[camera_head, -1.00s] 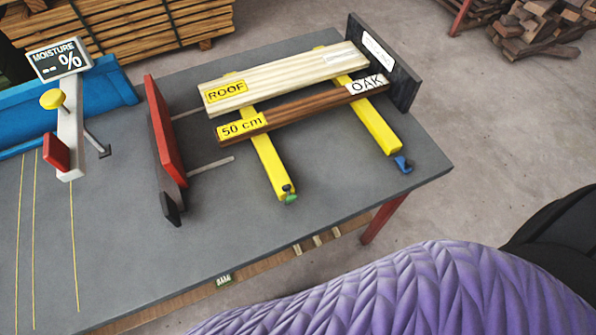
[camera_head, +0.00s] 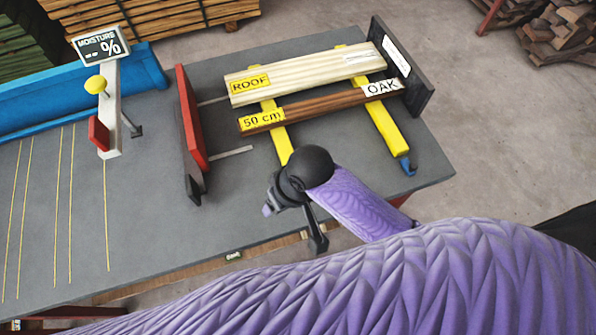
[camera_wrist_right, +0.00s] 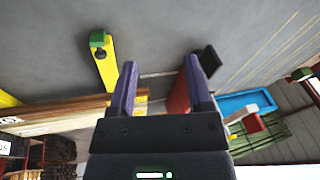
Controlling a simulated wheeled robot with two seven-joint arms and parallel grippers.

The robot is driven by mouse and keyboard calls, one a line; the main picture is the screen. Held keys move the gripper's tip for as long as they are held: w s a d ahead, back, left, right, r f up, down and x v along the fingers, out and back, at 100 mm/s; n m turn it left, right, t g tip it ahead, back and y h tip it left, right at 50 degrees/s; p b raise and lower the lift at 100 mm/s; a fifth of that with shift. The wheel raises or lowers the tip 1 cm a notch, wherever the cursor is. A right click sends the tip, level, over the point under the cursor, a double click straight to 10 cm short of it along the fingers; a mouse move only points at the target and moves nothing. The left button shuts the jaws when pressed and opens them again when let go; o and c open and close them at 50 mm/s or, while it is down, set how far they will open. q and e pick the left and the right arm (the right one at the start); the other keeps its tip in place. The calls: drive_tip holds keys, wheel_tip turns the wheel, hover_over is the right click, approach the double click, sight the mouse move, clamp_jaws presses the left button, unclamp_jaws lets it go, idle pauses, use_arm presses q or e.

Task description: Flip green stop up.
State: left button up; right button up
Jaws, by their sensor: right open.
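The green stop (camera_wrist_right: 97,39) sits at the end of the left yellow bar (camera_wrist_right: 106,68) in the right wrist view, with a dark part beside it. In the head view my right gripper hides the stop, while part of that yellow bar (camera_head: 282,142) shows. I cannot tell surely whether the stop is up or down. My right gripper (camera_head: 292,222) is over the table's front edge, by the end of the left bar. In the right wrist view the gripper (camera_wrist_right: 160,66) is open and empty, its purple fingers apart, with the stop beyond and left of them. My left gripper is not in view.
A blue stop (camera_head: 407,166) is on the right yellow bar (camera_head: 386,125). A pale ROOF board (camera_head: 310,73) and a brown OAK board (camera_head: 320,104) lie across both bars. A red plate (camera_head: 191,120) stands left. The moisture post (camera_head: 109,110) is farther left. The left tabletop (camera_head: 140,210) is clear.

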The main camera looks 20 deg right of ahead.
drive_tip(key=w+d+f+m+g+h, duration=0.1)
drive_tip(key=w+d+m+h, duration=0.2)
drive_tip(key=w+d, duration=0.45)
drive_tip(key=f+b, duration=0.1)
drive_tip(key=f, duration=0.2)
drive_tip(key=w+a+f+b, duration=0.1)
drive_tip(key=f+b, duration=0.1)
drive_tip(key=f, duration=0.1)
drive_tip(key=w+f+b, duration=0.1)
drive_tip(key=f, duration=0.2)
drive_tip(key=shift+a+f+b, duration=0.15)
drive_tip(key=shift+f+b, duration=0.25)
drive_tip(key=shift+f, duration=0.2)
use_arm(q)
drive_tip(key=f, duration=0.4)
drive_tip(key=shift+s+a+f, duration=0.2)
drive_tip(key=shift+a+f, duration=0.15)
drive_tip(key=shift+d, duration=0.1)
use_arm(e)
drive_tip(key=shift+c, duration=0.2)
